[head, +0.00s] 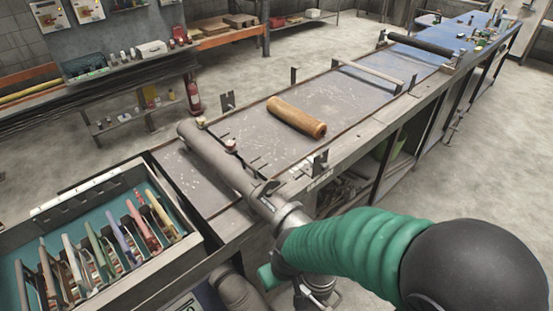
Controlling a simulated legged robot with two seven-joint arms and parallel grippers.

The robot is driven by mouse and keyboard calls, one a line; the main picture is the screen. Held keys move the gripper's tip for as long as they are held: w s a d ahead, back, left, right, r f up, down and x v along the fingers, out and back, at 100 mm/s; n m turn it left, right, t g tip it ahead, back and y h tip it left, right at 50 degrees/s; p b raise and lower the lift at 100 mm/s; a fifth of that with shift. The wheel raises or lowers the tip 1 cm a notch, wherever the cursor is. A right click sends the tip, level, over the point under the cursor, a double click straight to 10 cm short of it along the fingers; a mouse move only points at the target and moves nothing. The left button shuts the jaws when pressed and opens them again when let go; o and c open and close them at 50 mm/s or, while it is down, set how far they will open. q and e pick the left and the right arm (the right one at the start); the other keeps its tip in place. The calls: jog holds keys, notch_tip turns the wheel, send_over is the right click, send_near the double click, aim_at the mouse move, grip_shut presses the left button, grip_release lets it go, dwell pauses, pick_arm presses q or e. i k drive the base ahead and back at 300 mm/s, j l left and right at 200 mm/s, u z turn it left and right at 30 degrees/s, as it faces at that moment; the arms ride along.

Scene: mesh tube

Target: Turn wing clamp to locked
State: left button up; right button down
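A grey tube (220,162) lies slantwise across the near end of the long workbench. Its lower right end meets a metal collar (289,215). Metal fittings (318,291) show below the hose at the bottom edge. I cannot tell which of these metal parts is the wing clamp, or whether it is locked.
A tan cylinder (296,116) lies on the workbench (352,92), with a black roller (421,44) farther along. A bin (119,172) with several coloured files stands at left. Small upright brackets (228,101) line the bench edges. Concrete floor is clear at right.

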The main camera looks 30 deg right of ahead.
aim_at(271, 185)
jog(key=z, duration=1)
